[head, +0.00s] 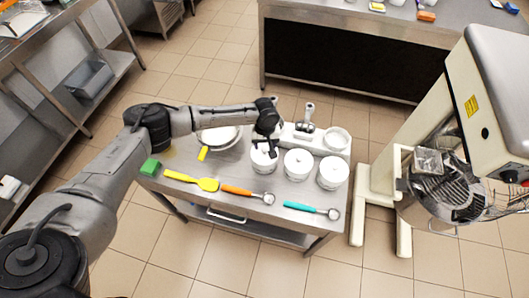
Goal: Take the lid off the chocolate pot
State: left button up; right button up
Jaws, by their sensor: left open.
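Three white lidded pots stand in a row on a small steel table (185,165): a left pot (262,163), a middle pot (297,165) and a right pot (332,173). I cannot tell from any label which one is the chocolate pot. My left arm reaches in from the left. My left gripper (270,150) is open and points down just over the left pot's lid, hiding part of it. I cannot tell whether the fingers touch the lid. My right gripper is out of view.
A yellow spatula (190,180), an orange-handled scoop (247,193) and a teal-handled scoop (312,210) lie along the front. A green sponge (150,167) is at the left corner. A white holder (310,138) stands behind the pots. A large mixer (480,100) stands at right.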

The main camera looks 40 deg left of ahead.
aim_at(264, 150)
pick_arm(q)
jog(key=shift+s+f, duration=0.1)
jog(key=shift+f, duration=2.1)
jog(key=shift+a, duration=0.1)
jog(key=c, duration=1)
jog(key=shift+r, duration=0.15)
